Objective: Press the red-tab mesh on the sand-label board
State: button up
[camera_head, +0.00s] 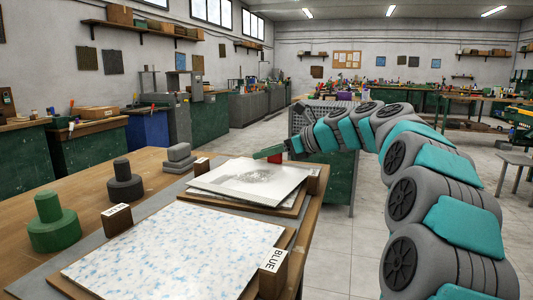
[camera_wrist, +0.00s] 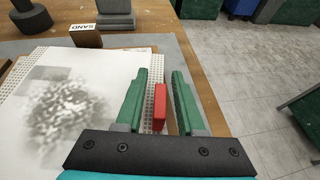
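The sand-label board lies at the far end of the bench, its wooden edge (camera_head: 292,208) showing under the sheets. Its SAND block (camera_wrist: 86,36) shows in the wrist view. On it lies a pale sheet (camera_head: 235,185) with a grey speckled patch, also in the wrist view (camera_wrist: 60,120). A white perforated mesh strip (camera_wrist: 149,103) shows along the sheet's right edge. The red tab (camera_wrist: 160,107) stands upright between the green fingers of my gripper (camera_wrist: 160,100), with a visible gap on the right. My gripper (camera_head: 268,154) is open at the board's far right edge.
A nearer board with a BLUE block (camera_head: 272,268) carries a blue-speckled sheet (camera_head: 175,250). A green stepped cylinder (camera_head: 53,228), a dark one (camera_head: 125,187) and a grey block (camera_head: 180,160) stand along the bench's left. Open floor (camera_head: 345,250) lies right of the bench.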

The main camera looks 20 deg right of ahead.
jog(key=shift+o, duration=0.6)
jog(key=shift+d, duration=0.1)
jog(key=v, duration=0.7)
jog(key=shift+s+d+r, duration=0.15)
jog(key=shift+s+d, duration=0.05)
jog(key=shift+s, duration=0.05)
